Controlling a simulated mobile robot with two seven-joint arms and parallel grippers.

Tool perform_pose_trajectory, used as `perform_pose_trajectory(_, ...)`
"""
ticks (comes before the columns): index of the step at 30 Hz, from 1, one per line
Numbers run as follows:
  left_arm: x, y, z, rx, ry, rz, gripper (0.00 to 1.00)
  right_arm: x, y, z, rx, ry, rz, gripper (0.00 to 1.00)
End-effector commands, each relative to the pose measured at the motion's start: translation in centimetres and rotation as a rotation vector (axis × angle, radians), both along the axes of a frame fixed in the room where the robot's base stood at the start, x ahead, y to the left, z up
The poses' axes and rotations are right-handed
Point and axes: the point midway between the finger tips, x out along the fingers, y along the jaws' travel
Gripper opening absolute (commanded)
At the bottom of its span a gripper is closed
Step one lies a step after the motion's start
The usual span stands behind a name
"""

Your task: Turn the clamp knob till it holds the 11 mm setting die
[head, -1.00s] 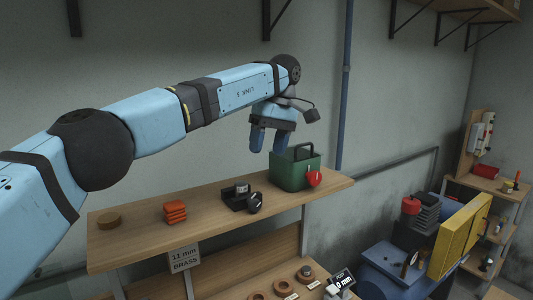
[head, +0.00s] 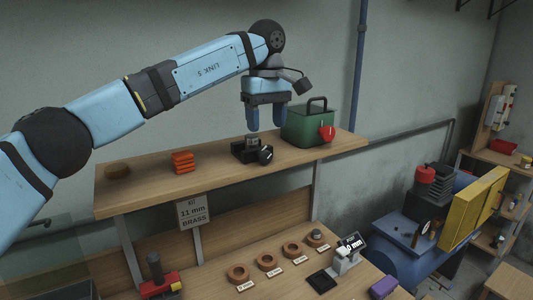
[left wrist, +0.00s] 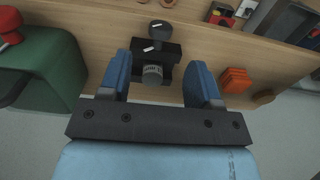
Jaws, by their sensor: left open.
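The black clamp (head: 243,152) stands on the upper wooden shelf, and it also shows in the left wrist view (left wrist: 170,48). A grey cylindrical die (head: 252,140) sits at the clamp; its marking is too small to read. It shows between my fingers in the left wrist view (left wrist: 152,76). I cannot tell how tightly the clamp grips it. The round black clamp knob (head: 265,155) with a white mark is on the clamp's front side (left wrist: 160,27). My left gripper (head: 266,124) is open and empty, pointing down just above the clamp. My right gripper is out of view.
Orange blocks (head: 182,162) and a brown disc (head: 117,171) are to the left. A sign (head: 194,212) reads 11 mm BRASS. Rings and a gauge (head: 348,250) are below.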

Motion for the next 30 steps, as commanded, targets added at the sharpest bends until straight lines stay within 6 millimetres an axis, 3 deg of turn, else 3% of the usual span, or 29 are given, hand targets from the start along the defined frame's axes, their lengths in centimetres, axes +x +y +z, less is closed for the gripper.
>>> perform_pose_trajectory(3, 0.0, 0.0, -2.7, 0.001, 0.003, 0.000, 0.58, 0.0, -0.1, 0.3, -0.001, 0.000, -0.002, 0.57)
perform_pose_trajectory(10, 0.0, 0.0, -6.4, 0.000, 0.002, 0.000, 0.58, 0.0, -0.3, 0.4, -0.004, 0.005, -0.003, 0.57)
perform_pose_trajectory(16, 0.0, 0.0, -7.8, 0.000, 0.000, 0.000, 0.58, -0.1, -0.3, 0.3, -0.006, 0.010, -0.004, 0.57)
perform_pose_trajectory(24, 0.0, 0.0, -7.9, 0.000, 0.000, 0.000, 0.58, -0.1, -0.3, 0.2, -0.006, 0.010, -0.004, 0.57)
perform_pose_trajectory(26, 0.0, 0.0, -7.9, 0.000, 0.000, 0.000, 0.46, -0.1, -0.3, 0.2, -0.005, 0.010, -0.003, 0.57)
perform_pose_trajectory(30, 0.0, 0.0, -7.9, 0.000, 0.000, 0.000, 0.14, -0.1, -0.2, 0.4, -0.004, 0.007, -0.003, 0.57)
